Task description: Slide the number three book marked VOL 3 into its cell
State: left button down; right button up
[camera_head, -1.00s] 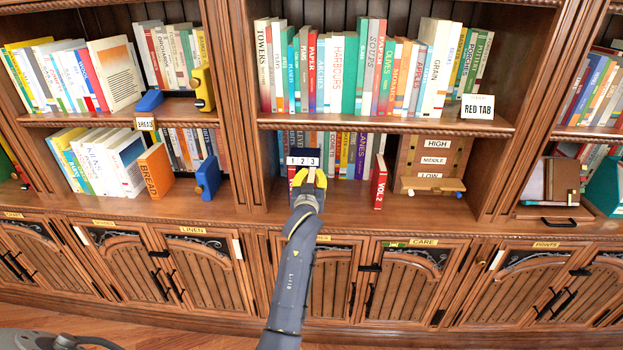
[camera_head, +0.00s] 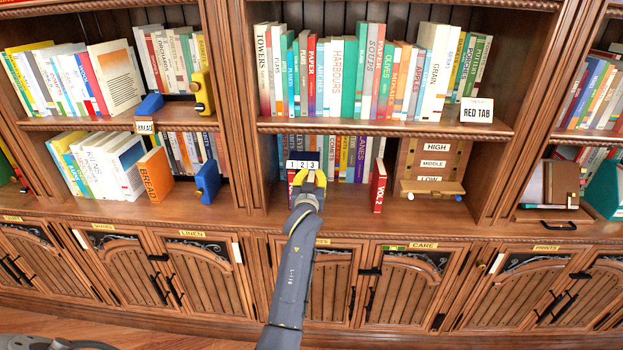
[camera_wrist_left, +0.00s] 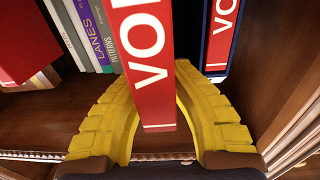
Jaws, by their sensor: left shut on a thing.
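My left gripper (camera_head: 308,180) is at the front of a dark blue rack (camera_head: 305,153) labelled 1 2 3, on the lower middle shelf. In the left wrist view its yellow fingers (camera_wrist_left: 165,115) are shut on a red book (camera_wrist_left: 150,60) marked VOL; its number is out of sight. In the head view the gripper covers most of that book. Another red VOL book (camera_wrist_left: 222,35) stands inside the blue rack beside it. I cannot tell whether the held book's far end is inside a cell. My right gripper is not in view.
A red VOL 2 book (camera_head: 378,187) stands on the shelf right of the rack. Further right is a wooden HIGH, MIDDLE, LOW board (camera_head: 430,165). A wooden upright (camera_head: 245,150) is close on the rack's left. Bare shelf (camera_head: 345,195) lies between the gripper and VOL 2.

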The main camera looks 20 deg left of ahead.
pick_arm(q)
jog(key=shift+w+a, duration=0.2)
jog(key=shift+w, duration=0.3)
jog(key=c, duration=1.2)
grip_release()
jog(key=shift+f, duration=0.1)
jog(key=shift+s+d+f, duration=0.1)
jog(key=shift+s+d, duration=0.05)
jog(key=shift+s, duration=0.3)
jog(key=v, duration=0.6)
jog(key=shift+s+d+r, duration=0.2)
jog(key=shift+s+r, duration=0.05)
jog(key=shift+s, duration=0.05)
jog(key=shift+c, duration=0.2)
